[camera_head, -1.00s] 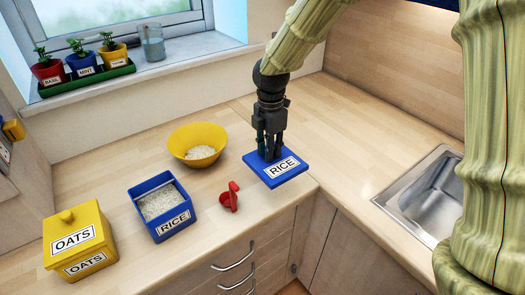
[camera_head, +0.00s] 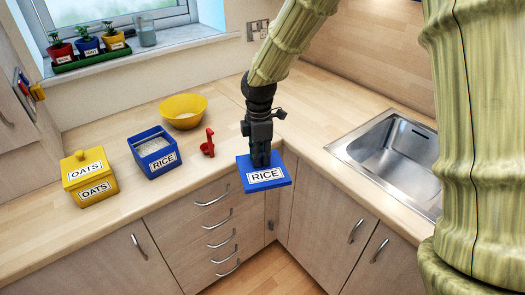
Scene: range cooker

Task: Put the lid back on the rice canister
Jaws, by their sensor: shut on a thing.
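The blue rice lid (camera_head: 266,176), labelled RICE, hangs from my gripper (camera_head: 261,160), which is shut on it. The lid is near the counter's front corner, in front of the drawer fronts. Any knob on the lid is hidden by the fingers. The open blue rice canister (camera_head: 154,153) stands upright on the counter to the left of the lid, with white rice showing inside and its RICE label facing front.
A red scoop (camera_head: 208,144) lies between the canister and my gripper. A yellow bowl (camera_head: 184,112) stands behind, and a closed yellow oats canister (camera_head: 90,179) stands left of the rice canister. A sink (camera_head: 385,150) is at right.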

